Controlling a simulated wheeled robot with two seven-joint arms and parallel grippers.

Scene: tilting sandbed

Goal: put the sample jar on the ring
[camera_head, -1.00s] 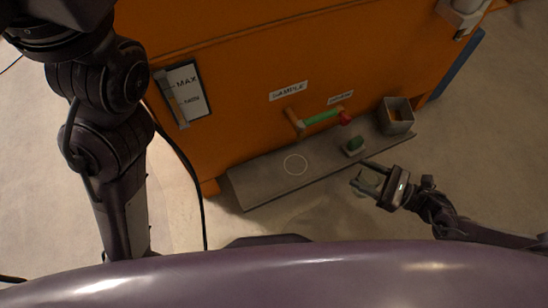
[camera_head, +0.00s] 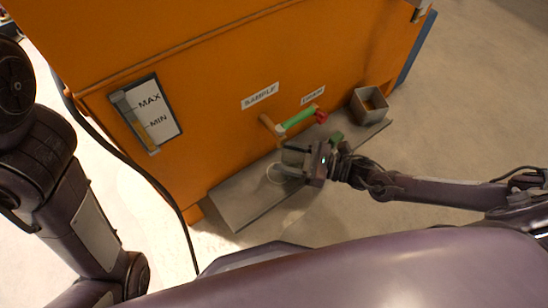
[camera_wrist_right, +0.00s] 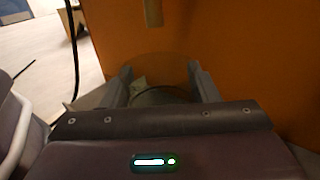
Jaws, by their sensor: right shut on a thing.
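The right part of the ring is hidden by the gripper. In the right wrist view, its two fingers (camera_wrist_right: 160,88) stand on either side of a clear, faintly seen round jar (camera_wrist_right: 158,66), and it is shut on that. The jar is hard to make out in the head view, and I cannot tell whether it touches the ledge. My left arm shows at the left, but its gripper is outside the view.
An orange cabinet (camera_head: 215,125) rises behind the ledge. A wooden peg (camera_head: 268,125), a green handle (camera_head: 298,118) with a red end (camera_head: 321,117), and a grey open box (camera_head: 357,108) are nearby. The ledge's left part is clear.

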